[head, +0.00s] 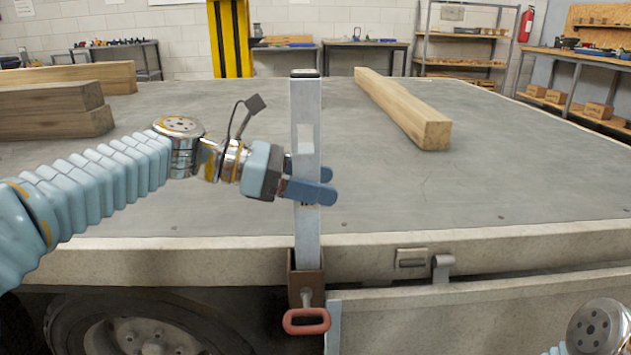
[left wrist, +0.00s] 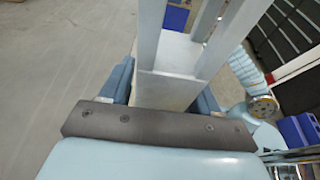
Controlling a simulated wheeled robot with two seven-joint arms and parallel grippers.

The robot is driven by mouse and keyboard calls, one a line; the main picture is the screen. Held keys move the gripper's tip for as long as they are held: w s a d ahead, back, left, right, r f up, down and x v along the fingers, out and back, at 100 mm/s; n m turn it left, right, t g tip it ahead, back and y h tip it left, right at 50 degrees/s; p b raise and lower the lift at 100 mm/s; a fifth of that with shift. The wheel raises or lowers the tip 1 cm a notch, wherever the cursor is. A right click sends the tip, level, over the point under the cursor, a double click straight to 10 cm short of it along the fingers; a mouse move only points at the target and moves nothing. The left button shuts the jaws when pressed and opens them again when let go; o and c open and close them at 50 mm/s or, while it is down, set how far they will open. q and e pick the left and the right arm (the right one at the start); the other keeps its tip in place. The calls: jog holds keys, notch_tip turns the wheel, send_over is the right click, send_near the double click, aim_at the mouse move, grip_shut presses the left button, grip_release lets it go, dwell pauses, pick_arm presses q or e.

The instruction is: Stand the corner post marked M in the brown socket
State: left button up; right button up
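The metal corner post (head: 306,238) stands upright at the trailer's near edge, with a pale rectangular patch on its upper face. Its lower end meets the brown socket (head: 305,288) and appears to be inside it; the depth is hidden. My left gripper (head: 309,184) is shut on the post around mid-height, one finger in front and one behind. A dark mark just under the front finger is mostly covered and unreadable. In the left wrist view the post (left wrist: 165,88) fills the space between the fingers of my left gripper (left wrist: 163,92). My right gripper is out of view.
A red handle (head: 306,321) sits at the socket's front. The trailer bed (head: 420,195) is mostly clear, with a wooden beam (head: 405,108) at the back right and stacked timbers (head: 50,110) at the left. A latch (head: 441,266) is right of the socket.

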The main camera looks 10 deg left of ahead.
pick_arm(q)
jog(key=shift+o, duration=1.1)
